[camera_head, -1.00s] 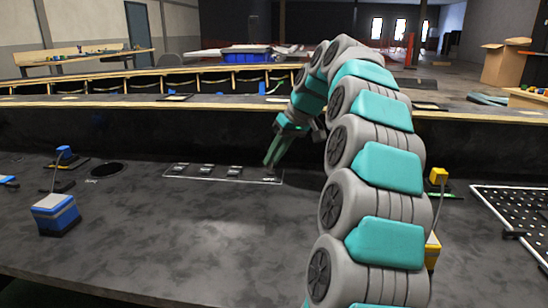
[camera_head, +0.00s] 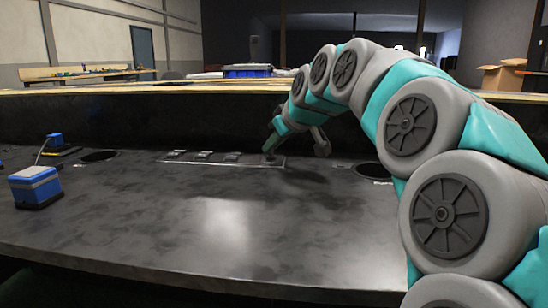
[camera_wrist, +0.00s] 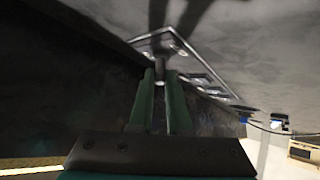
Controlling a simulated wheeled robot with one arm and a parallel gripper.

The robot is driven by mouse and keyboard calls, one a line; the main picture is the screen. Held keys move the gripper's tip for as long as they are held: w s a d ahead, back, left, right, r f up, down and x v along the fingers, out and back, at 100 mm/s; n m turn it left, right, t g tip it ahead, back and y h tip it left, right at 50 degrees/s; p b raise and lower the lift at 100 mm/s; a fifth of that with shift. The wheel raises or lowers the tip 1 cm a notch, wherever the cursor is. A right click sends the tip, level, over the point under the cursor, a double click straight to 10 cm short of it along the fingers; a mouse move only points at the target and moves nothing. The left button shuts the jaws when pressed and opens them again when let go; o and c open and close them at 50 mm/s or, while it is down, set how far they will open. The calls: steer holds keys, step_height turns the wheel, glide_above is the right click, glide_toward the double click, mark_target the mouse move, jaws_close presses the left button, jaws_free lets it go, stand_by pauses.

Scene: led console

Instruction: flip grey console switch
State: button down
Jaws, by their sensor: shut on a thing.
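A row of several small grey switches sits inside a thin light outline, the console panel (camera_head: 222,164), on the dark console top. My gripper (camera_head: 269,151) is down at the right end of this row. In the wrist view, the green fingers of my gripper (camera_wrist: 160,78) are close together around a small grey switch (camera_wrist: 159,65) at their tips. The other switches (camera_wrist: 202,80) lie to the right of it inside the outline. The fingers partly hide the held switch, and I cannot tell which way it is tilted.
A blue and grey box (camera_head: 36,187) stands at the left, with a smaller blue piece (camera_head: 55,142) behind it. Round dark holes (camera_head: 99,156) lie to either side of the panel. A dark raised wall (camera_head: 130,122) runs behind the row. The front of the console top is clear.

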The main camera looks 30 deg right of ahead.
steer(key=shift+s+a+f+n+t+h+b, duration=0.3)
steer(key=shift+t+h+b, duration=0.1)
steer(key=shift+t+b, duration=0.5)
steer(key=c, duration=0.9)
jaws_free()
steer(key=shift+r, duration=0.1)
steer(key=shift+o, duration=0.2)
steer(key=shift+s, duration=0.1)
steer(key=v, duration=0.7)
steer(key=shift+s+r, duration=0.1)
steer(key=shift+r, duration=0.05)
steer(key=shift+s, duration=0.15)
